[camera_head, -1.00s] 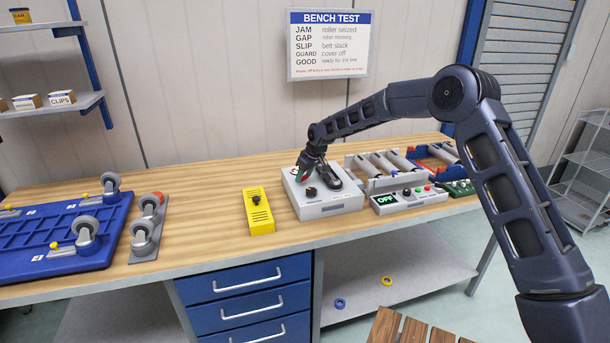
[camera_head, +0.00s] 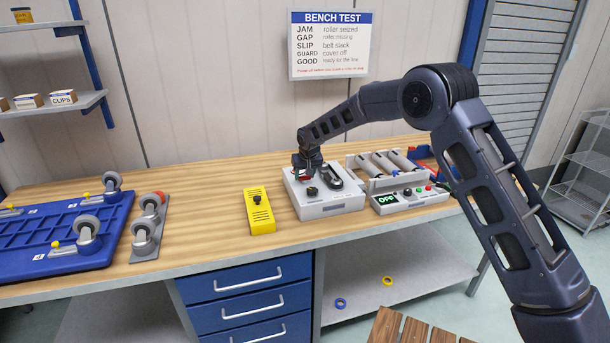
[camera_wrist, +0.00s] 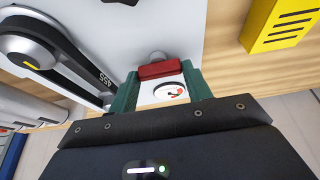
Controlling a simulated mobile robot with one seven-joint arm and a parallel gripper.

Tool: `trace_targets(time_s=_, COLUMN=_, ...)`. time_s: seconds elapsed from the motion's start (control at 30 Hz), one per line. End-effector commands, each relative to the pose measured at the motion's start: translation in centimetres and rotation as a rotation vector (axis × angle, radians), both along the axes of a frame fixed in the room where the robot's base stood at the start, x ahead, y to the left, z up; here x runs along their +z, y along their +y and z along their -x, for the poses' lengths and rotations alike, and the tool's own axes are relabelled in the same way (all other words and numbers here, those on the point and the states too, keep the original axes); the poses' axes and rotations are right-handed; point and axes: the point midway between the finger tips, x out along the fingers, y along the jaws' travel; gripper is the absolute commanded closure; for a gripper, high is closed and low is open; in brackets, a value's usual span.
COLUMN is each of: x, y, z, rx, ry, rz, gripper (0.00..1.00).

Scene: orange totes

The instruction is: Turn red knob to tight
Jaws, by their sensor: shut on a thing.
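The red knob (camera_wrist: 158,70) is a bar-shaped handle on the light grey box (camera_head: 330,209) on the bench. In the wrist view it sits crosswise between the green fingers of my gripper (camera_wrist: 160,82), which is shut on it. In the head view the gripper (camera_head: 304,175) points down at the box's back left, and a bit of red shows below it. A small round dial (camera_wrist: 169,92) with a red and dark marking lies beside the knob in the wrist view. No "tight" label can be read.
The box also carries a black belt unit (camera_head: 336,180) and a dark knob (camera_head: 312,191) close to my gripper. A yellow box (camera_head: 258,211) stands to its left. A control box reading OFF (camera_head: 408,203) and rollers (camera_head: 386,164) stand to the right.

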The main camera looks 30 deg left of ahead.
Motion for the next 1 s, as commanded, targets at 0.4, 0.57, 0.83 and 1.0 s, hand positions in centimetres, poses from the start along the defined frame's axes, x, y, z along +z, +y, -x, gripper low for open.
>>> trace_targets(time_s=0.4, x=0.2, y=0.1, z=-0.1, rx=-0.005, ry=-0.002, rz=-0.004, gripper=0.47)
trace_targets(time_s=0.57, x=0.1, y=0.0, z=-0.1, rx=-0.004, ry=-0.001, rz=-0.002, gripper=0.29)
trace_targets(time_s=0.83, x=0.3, y=0.0, z=0.0, rx=-0.004, ry=0.0, rz=-0.001, gripper=0.29)
trace_targets(time_s=1.0, x=2.0, y=-0.5, z=0.5, rx=-0.004, ry=-0.001, rz=-0.003, gripper=0.29)
